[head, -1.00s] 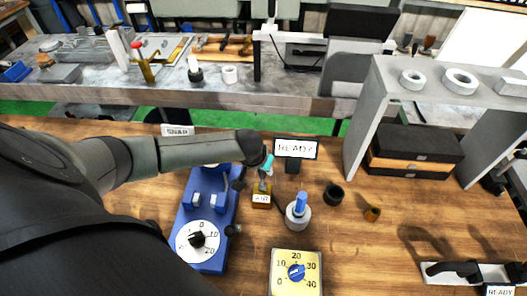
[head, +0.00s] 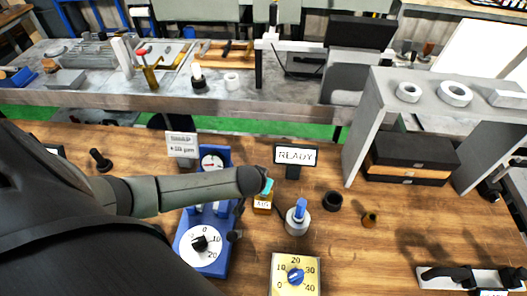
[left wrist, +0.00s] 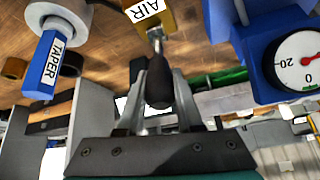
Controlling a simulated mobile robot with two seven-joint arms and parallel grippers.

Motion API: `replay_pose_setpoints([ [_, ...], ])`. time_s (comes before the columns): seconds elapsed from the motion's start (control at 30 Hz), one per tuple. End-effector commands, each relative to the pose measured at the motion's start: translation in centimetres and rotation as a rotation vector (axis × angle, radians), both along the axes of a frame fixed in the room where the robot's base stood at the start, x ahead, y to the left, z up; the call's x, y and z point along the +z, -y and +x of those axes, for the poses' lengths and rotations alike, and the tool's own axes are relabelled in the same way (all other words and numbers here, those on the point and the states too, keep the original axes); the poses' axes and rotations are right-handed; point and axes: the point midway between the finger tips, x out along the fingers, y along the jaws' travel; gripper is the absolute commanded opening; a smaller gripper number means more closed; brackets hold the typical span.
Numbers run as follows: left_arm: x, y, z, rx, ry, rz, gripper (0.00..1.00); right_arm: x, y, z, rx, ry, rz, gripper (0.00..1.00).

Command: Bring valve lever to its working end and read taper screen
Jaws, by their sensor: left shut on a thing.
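The valve is a yellow block marked AIR (head: 262,204) on the wooden bench; it also shows at the top of the left wrist view (left wrist: 165,15). Its lever, a metal stem with a dark knob (left wrist: 159,90), points toward my wrist camera. My left gripper (left wrist: 160,78) is shut on that knob, one finger on each side. In the head view my left gripper (head: 267,186) is just above the valve, and my forearm partly hides the lever. A blue handle marked TAPER (left wrist: 51,66) stands on a grey cylinder (head: 298,222). My right gripper is not in view.
A blue dial gauge stand (head: 215,240) is close left of the valve. A yellow dial box (head: 296,274) is in front, and a black ring (head: 332,201) and a small brass piece (head: 370,219) lie to the right. A grey shelf (head: 358,140) stands at right.

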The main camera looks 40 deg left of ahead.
Motion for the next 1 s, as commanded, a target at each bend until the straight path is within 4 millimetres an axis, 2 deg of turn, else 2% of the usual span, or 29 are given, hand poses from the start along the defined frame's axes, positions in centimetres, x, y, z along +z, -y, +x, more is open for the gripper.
replay_pose_setpoints([
  [0.1,0.1,-0.1,0.1,0.001,0.001,0.001,0.00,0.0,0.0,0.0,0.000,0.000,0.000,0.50],
  [0.13,0.1,-0.1,0.1,0.001,0.001,0.001,0.36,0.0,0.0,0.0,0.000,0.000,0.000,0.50],
  [0.4,0.0,0.0,0.0,0.001,0.000,0.001,0.65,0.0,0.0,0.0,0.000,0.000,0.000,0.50],
  [0.77,0.4,0.0,-0.2,-0.001,-0.001,0.000,0.65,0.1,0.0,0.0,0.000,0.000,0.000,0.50],
  [1.0,2.7,0.4,-1.7,-0.001,0.000,0.000,0.65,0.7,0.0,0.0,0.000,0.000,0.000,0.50],
])
